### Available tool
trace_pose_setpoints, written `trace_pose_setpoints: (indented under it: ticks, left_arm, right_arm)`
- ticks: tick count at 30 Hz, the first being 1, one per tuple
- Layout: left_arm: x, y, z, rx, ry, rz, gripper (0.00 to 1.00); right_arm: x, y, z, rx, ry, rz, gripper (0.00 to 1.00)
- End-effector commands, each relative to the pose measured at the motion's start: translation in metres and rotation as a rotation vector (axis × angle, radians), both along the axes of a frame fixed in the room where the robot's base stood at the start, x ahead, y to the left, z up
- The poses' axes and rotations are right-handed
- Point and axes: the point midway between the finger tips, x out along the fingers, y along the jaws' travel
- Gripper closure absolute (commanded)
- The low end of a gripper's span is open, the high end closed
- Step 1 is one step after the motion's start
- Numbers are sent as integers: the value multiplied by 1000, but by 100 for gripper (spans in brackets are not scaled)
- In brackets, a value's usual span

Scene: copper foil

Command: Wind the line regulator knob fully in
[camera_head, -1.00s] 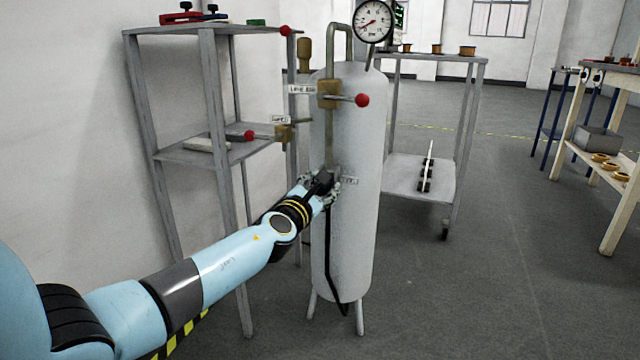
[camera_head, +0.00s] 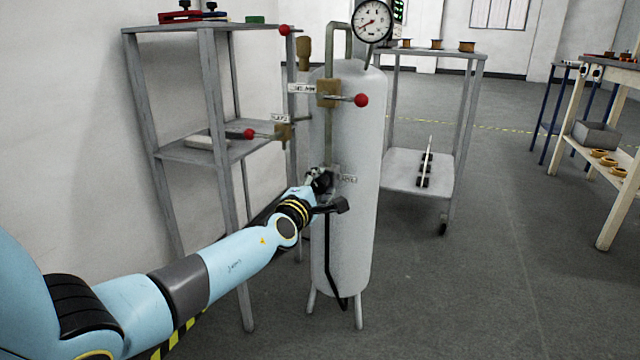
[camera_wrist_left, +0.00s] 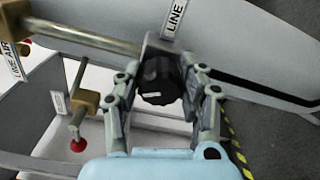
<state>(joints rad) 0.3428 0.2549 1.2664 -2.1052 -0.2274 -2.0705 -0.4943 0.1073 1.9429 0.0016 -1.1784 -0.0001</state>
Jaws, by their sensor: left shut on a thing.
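The line regulator knob (camera_wrist_left: 158,84) is black with a white mark and sits on a grey block beside a LINE label (camera_wrist_left: 175,14) in the left wrist view. My left gripper (camera_wrist_left: 160,92) has a finger on each side of the knob and is shut on it. My right gripper is not in view.
Above stand a brass valve with a red-ball lever (camera_head: 361,100), a second red-ball lever (camera_head: 249,134) and a round gauge (camera_head: 373,20). A grey shelf rack (camera_head: 208,90) stands left of the tank. A grey cart (camera_head: 420,180) stands behind right.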

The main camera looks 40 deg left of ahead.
Motion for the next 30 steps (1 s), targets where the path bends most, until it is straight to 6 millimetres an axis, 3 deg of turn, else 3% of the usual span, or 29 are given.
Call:
trace_pose_setpoints:
  ticks: [14, 15, 20, 30]
  left_arm:
    - [-2, -1, -5, 12, 13, -2, 93]
    - [-2, -1, -5, 12, 13, -2, 59]
    - [-2, -1, -5, 11, 14, -2, 38]
    - [-1, -1, -3, 12, 9, -1, 37]
  right_arm:
    - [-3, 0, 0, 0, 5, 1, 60]
    - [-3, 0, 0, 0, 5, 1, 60]
    - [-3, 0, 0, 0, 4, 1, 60]
    - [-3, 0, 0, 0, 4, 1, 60]
